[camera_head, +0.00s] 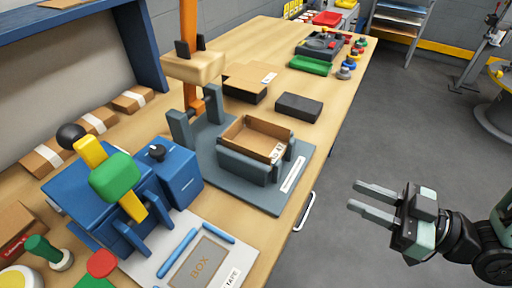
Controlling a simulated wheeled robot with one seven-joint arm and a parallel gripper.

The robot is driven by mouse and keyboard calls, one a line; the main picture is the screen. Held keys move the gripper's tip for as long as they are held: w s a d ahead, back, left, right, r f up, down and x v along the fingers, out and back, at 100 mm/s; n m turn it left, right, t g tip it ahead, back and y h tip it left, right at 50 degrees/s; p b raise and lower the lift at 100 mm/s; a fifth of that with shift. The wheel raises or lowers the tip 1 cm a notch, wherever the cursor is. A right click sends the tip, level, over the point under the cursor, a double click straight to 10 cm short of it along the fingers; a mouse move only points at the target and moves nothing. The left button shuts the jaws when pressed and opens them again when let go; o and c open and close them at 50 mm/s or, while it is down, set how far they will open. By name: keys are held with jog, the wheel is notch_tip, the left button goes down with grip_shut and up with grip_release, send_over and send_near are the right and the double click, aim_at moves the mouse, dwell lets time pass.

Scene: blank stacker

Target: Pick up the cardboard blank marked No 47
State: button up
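A shallow tray-like cardboard piece (247,137) sits in a grey holder (245,168) on a grey base plate near the bench's front edge. A small white mark shows on its right side; it may read 47, but it is too small to be sure. Another cardboard piece (245,77) with a white label lies over a dark block farther back; its label is not legible. My gripper (353,194) is open and empty, over the floor to the right of the bench and well apart from both pieces.
An orange post with a wooden block (194,67) stands behind the holder. A blue machine (120,200) with a green-and-yellow lever is at left. A dark block (299,107) and green tray (310,65) lie farther back. A drawer handle (304,212) sticks out in front.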

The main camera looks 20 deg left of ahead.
jog(key=a+b, duration=0.1)
jog(key=a, duration=0.2)
jog(key=a+b, duration=0.1)
jog(key=a, duration=0.3)
jog(key=a+b, duration=0.1)
jog(key=a, duration=0.3)
jog(key=shift+w+a+r, duration=0.1)
jog(key=shift+w+a, duration=0.05)
jog(key=shift+w, duration=0.25)
jog(key=shift+w+a+p, duration=0.15)
jog(key=shift+a+p, duration=0.25)
jog(key=shift+a, duration=1.1)
jog(key=shift+w+a+p, duration=0.15)
jog(key=shift+a+p, duration=0.25)
jog(key=shift+a, duration=1.05)
jog(key=shift+c, duration=0.3)
grip_shut()
